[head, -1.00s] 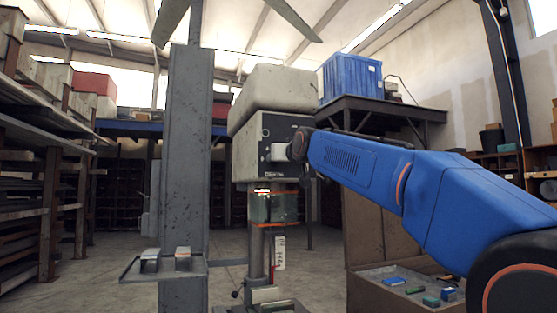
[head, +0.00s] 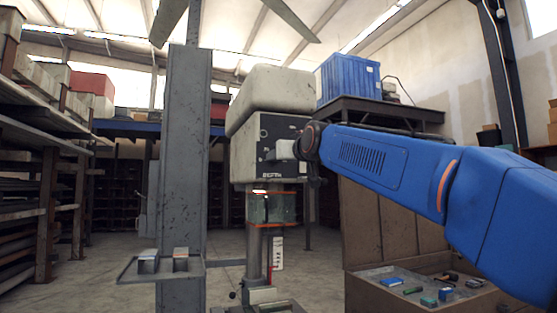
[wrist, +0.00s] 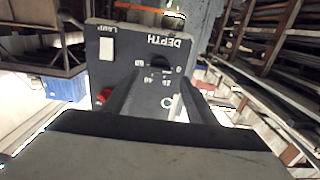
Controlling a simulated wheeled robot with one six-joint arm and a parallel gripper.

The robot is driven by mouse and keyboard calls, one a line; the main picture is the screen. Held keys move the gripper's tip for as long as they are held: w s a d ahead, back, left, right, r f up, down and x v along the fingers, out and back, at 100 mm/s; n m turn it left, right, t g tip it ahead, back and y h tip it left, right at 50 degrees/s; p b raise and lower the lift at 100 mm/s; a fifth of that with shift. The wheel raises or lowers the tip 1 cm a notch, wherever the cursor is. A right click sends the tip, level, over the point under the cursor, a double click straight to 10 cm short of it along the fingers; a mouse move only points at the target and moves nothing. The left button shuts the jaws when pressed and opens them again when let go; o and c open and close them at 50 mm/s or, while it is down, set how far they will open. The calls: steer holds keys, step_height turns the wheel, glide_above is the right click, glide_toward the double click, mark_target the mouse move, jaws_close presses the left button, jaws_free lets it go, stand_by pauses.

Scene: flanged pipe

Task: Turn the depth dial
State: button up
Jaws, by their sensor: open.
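The depth dial (wrist: 159,62) is a small dark knob under the DEPTH lettering on a dark panel (wrist: 128,42), which appears upside down in the wrist view. Numbers are printed around the dial; its pointer is too small to read. My gripper (wrist: 158,80) is open, its two dark fingers pointing at the panel on either side of the dial in the picture. I cannot tell whether they touch it. In the head view the panel (head: 250,178) is on the drill machine's head, and my wrist hides the dial.
A white LAMP switch (wrist: 106,49) and a red button (wrist: 104,96) share the panel. A grey post (head: 182,180) with a small tray stands left of the machine. A blue crate (head: 348,80) sits on a stand behind. An open box of small parts (head: 375,296) is below my arm.

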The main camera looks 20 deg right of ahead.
steer(key=s, duration=1.1)
steer(key=shift+s+d, duration=0.15)
steer(key=shift+d, duration=0.05)
steer(key=shift+f, duration=0.1)
steer(key=s+f+g, duration=0.4)
steer(key=s+f, duration=0.5)
steer(key=f, duration=1.1)
steer(key=s+f+g, duration=0.4)
steer(key=s+f, duration=0.6)
steer(key=f, duration=1)
steer(key=s+f+g, duration=0.5)
steer(key=s+f, duration=0.5)
steer(key=f, duration=1)
steer(key=shift+s+d+m+h, duration=0.2)
steer(key=shift+m+h, duration=0.1)
steer(key=shift+c, duration=0.7)
